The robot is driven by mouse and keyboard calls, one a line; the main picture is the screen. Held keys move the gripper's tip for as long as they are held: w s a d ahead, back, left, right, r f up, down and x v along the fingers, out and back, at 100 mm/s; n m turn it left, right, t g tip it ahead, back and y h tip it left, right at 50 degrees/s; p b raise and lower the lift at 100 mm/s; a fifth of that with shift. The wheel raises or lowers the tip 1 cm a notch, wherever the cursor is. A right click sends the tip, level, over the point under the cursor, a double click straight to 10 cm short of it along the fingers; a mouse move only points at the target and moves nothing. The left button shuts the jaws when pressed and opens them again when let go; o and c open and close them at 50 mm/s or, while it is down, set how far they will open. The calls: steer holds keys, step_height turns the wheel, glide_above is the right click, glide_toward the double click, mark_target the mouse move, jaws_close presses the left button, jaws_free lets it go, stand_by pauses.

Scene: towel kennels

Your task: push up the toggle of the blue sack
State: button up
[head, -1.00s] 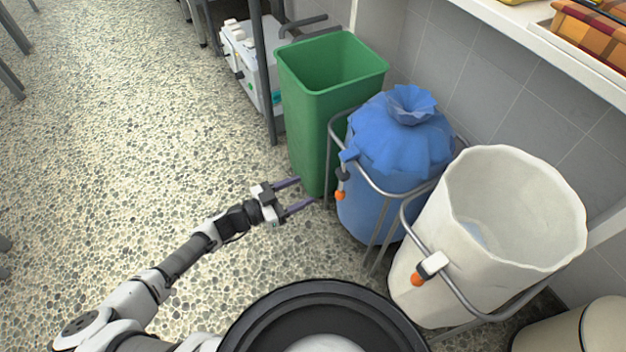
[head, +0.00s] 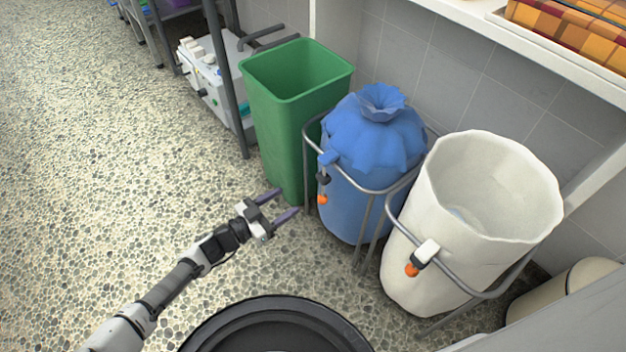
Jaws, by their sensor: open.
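The blue sack (head: 358,205) hangs in a grey metal frame, its top gathered into a closed neck. Its toggle (head: 323,180) is a small dark piece at the sack's left front, with an orange end (head: 322,199) below it. My gripper (head: 287,202) is open and empty, its two purple-grey fingers pointing right toward the sack. It is left of and a little below the toggle in the picture, apart from it. Nothing hides the toggle.
A green bin (head: 292,130) stands behind the gripper, left of the sack. A white sack (head: 475,215) with its own orange-ended toggle (head: 421,256) stands at right, open-topped. A shelf (head: 560,55) runs above. The speckled floor at left is clear.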

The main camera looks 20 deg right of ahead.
mark_target(319, 180)
steer(key=b+x, duration=0.1)
steer(key=x, duration=1.1)
steer(key=shift+d, duration=0.25)
jaws_close()
steer(key=shift+r, duration=0.1)
step_height(319, 180, up, 4)
steer(key=p, duration=0.4)
jaws_free()
